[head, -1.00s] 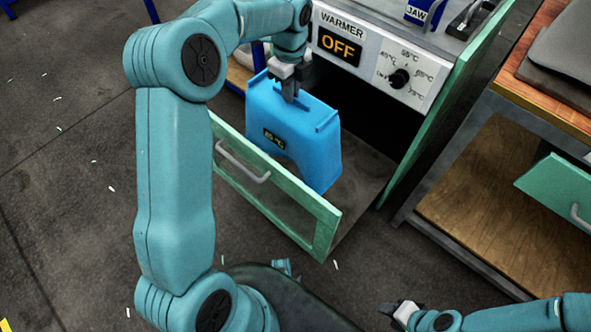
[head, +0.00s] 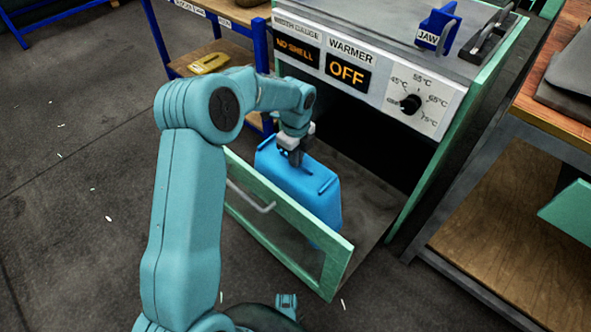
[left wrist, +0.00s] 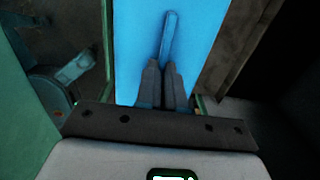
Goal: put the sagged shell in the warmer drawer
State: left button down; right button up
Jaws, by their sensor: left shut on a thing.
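The blue shell (head: 318,196) is in the open warmer drawer, behind the green drawer front (head: 283,232), which hides its lower part. I cannot tell whether it touches the drawer floor. My left gripper (head: 296,160) is above it, shut on the ridge on its top. In the left wrist view, the two dark fingers (left wrist: 163,88) pinch that ridge on the blue shell (left wrist: 200,50). The warmer (head: 420,55) stands behind the drawer, its display reading OFF. My right gripper is not in view.
A blue jaw piece (head: 438,28) is on top. A wooden-topped bench (head: 560,90) stands right. A blue-legged shelf (head: 205,45) stands behind left.

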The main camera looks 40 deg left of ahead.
pick_arm(q)
notch_tip(320, 180, down, 5)
jog(key=shift+b, duration=0.75)
jog(key=shift+f, duration=0.1)
jog(key=c, duration=1.2)
grip_release()
jog(key=shift+c, duration=0.2)
notch_tip(320, 180, up, 12)
jog(key=p, duration=0.4)
jog(key=shift+r, duration=0.2)
